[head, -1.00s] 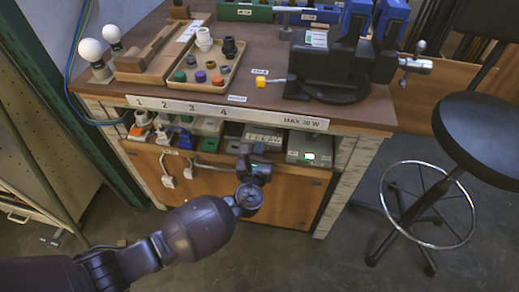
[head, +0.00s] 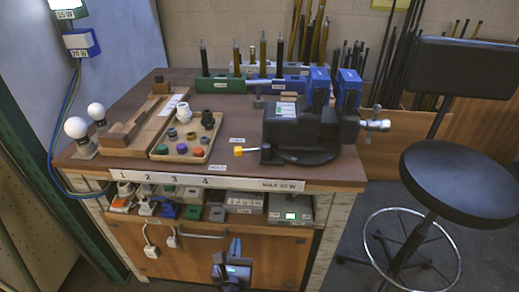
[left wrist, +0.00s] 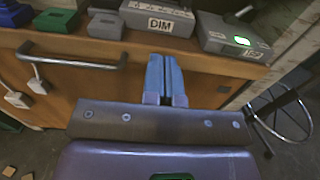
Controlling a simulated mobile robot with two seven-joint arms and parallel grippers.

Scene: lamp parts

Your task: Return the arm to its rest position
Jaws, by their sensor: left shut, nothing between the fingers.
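My left gripper (head: 234,249) shows at the bottom of the head view, in front of the workbench's wooden lower front. In the left wrist view its two blue-grey fingers (left wrist: 166,78) lie together with nothing between them, pointing at the brown front panel (left wrist: 100,85). It is below the bench shelf and apart from the parts on top. My right gripper is not in either view.
The workbench top (head: 240,110) carries a vise (head: 305,130), a tray of colored parts (head: 185,140) and two white bulbs (head: 76,127). A handle (left wrist: 70,58) projects from the front panel near my left gripper. A black stool (head: 465,180) stands right.

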